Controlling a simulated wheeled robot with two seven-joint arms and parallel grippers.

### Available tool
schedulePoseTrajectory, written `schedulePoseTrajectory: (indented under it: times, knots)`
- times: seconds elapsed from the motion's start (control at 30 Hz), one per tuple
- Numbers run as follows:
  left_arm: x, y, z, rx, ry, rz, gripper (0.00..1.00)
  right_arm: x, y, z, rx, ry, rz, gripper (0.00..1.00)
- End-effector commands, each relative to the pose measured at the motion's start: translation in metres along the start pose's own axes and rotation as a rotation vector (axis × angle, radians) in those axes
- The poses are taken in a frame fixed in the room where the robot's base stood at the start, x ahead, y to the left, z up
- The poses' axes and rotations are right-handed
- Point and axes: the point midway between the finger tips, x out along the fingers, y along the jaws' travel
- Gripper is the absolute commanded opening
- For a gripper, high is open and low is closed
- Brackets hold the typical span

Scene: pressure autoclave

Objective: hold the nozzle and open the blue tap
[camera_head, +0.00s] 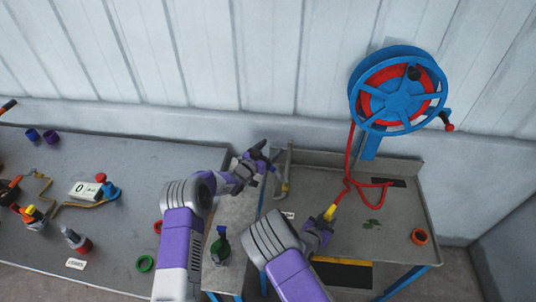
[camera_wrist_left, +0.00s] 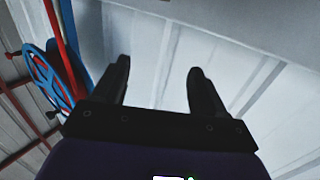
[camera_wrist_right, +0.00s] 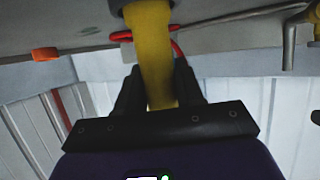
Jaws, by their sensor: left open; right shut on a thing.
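The yellow nozzle (camera_head: 330,212) is at the end of the red hose, above the grey bench on the right. My right gripper (camera_head: 322,227) is shut on it; in the right wrist view the nozzle (camera_wrist_right: 150,35) stands between the two fingers. My left gripper (camera_head: 267,158) is open and empty, just left of an upright grey metal pipe (camera_head: 288,165) at the left edge of that bench. In the left wrist view nothing is between its fingers. I cannot clearly make out a blue tap on the pipe; a small blue fitting (camera_head: 110,190) is on the left table.
A blue hose reel (camera_head: 392,90) with red hose stands behind the right bench (camera_head: 395,215). An orange ring (camera_head: 419,236) lies on that bench. The left table (camera_head: 115,225) carries a gauge sign, bottles and coloured rings. A green-topped container (camera_head: 220,245) stands between my arms.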

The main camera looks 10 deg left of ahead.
Motion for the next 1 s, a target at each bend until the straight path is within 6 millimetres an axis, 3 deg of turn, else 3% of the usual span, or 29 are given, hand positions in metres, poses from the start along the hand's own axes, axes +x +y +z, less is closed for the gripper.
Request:
schedulePoseTrajectory:
  times: [0.03,0.27,0.43,0.73,0.87,1.0]
  knots:
    - [-0.002,-0.004,0.001,-0.002,-0.016,-0.013,0.63,0.0,0.001,0.002,-0.002,-0.005,0.002,0.0]
    - [-0.027,-0.028,0.013,-0.024,-0.219,-0.099,0.28,0.0,0.001,0.002,-0.002,-0.005,0.002,0.0]
    - [-0.059,-0.028,0.02,-0.031,-0.432,-0.102,0.02,0.0,0.001,0.002,-0.002,-0.005,0.002,0.0]
    - [-0.107,-0.007,0.018,-0.006,-0.683,-0.016,0.0,0.0,0.001,0.002,-0.002,-0.005,0.001,0.0]
    - [-0.114,-0.001,0.019,0.001,-0.721,0.005,0.0,0.0,0.001,0.002,-0.002,-0.005,0.002,0.0]
    - [-0.105,0.001,0.028,0.002,-0.728,0.011,0.0,0.0,0.001,0.002,-0.002,-0.005,0.002,0.0]
